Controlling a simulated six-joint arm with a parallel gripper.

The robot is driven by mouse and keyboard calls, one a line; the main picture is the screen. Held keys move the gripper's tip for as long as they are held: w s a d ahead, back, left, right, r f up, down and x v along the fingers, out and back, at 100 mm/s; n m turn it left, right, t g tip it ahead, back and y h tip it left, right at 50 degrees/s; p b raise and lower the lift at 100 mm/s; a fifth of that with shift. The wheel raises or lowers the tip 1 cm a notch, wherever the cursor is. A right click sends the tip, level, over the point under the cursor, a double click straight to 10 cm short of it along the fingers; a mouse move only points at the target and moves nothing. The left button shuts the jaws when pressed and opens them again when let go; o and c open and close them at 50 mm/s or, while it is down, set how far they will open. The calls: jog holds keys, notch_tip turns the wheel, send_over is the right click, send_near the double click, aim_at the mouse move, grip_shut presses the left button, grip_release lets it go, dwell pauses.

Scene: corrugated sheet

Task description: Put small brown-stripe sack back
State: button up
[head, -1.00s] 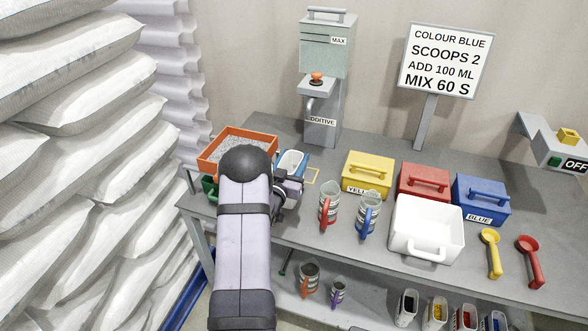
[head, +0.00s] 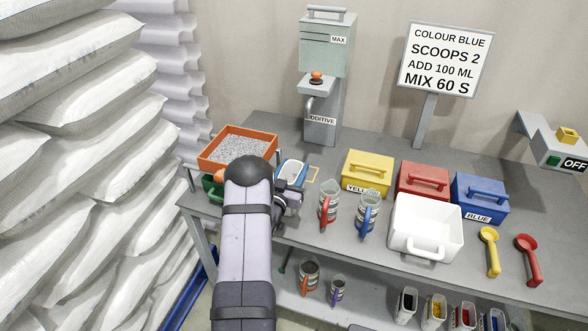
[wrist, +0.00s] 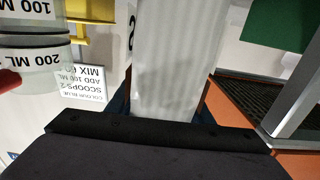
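A pale, ribbed small sack (wrist: 178,60) stands out from my gripper in the middle of the wrist view. In the head view its white top (head: 291,173) shows just beyond my gripper (head: 288,194), with blue around it. My gripper appears shut on this sack and holds it over the left part of the bench. The fingertips are mostly hidden, and I cannot make out a brown stripe clearly. My arm hides the bench in front of the sack.
An orange tray of grey grains (head: 238,147) is close on the left, with a green item (head: 211,190) below it. Two measuring jugs (head: 345,210) stand to the right, before yellow (head: 368,172), red and blue boxes. Several small containers (head: 436,310) sit low at right.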

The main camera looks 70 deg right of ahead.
jog(key=o, duration=0.3)
jog(key=shift+r+p, duration=0.25)
jog(key=shift+p, duration=0.05)
jog(key=shift+a+f+b, duration=0.2)
jog(key=shift+a+b, duration=0.15)
jog(key=shift+a, duration=0.3)
jog(key=a+b, duration=0.2)
jog(key=a, duration=0.8)
jog(key=shift+a+b, duration=0.35)
jog(key=shift+a, duration=0.05)
jog(key=shift+r, duration=0.1)
